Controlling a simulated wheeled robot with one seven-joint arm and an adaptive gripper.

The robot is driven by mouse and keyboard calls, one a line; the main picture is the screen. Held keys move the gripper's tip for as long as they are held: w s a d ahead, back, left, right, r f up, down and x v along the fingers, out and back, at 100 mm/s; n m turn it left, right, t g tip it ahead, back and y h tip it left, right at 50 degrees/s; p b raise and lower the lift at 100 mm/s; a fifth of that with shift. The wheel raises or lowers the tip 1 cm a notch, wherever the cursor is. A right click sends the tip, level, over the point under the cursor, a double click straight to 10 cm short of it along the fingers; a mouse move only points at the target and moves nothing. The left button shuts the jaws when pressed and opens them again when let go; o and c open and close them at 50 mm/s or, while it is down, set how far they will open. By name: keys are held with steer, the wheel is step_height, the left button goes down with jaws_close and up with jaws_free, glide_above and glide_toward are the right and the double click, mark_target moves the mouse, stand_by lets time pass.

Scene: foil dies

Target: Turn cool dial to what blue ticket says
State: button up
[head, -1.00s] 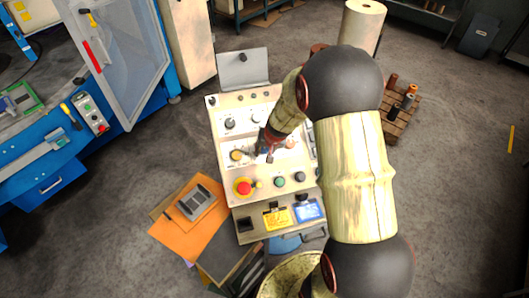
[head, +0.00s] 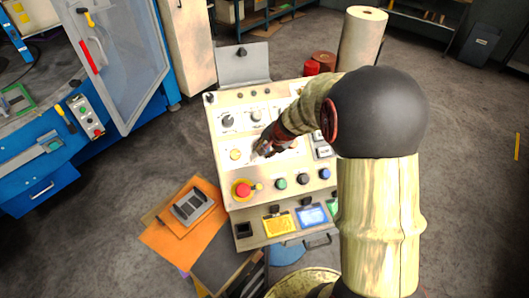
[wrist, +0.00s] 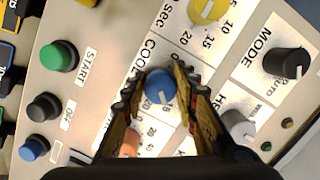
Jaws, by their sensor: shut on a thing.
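The blue COOL dial (wrist: 160,86) sits on the cream panel in the wrist view. My gripper (wrist: 161,78) is around it, one finger on each side, shut on it. The dial's white pointer mark faces the lower part of the wrist picture; its exact reading is too small to tell. In the head view my gripper (head: 263,148) is down on the middle of the panel and hides the dial. The blue ticket (head: 312,215) stands on the panel's lower ledge, right of a yellow ticket (head: 278,225); its writing is not legible.
Close to my fingers are a yellow dial (wrist: 207,10), a grey knob (wrist: 238,125), an orange knob (wrist: 130,143) and the black MODE dial (wrist: 286,62). Green (wrist: 59,56), black and blue buttons line one side. A red emergency stop (head: 243,189) is at the panel's lower left.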

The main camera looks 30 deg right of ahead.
stand_by(0.3)
steer(key=o, duration=1.1)
steer(key=shift+o, duration=0.2)
steer(key=v, duration=1.2)
steer(key=s+a+r+n+b, duration=0.1)
steer(key=s+a+n+b, duration=0.3)
steer(key=s+a+n, duration=0.3)
steer(key=s+a+r+n+b, duration=0.1)
steer(key=s+a+n+b, duration=0.3)
steer(key=s, duration=1)
steer(key=a+n, duration=0.3)
steer(key=a, duration=0.2)
steer(key=shift+s+a+h+b, duration=0.3)
steer(key=shift+s+a, duration=0.05)
steer(key=shift+s, duration=0.05)
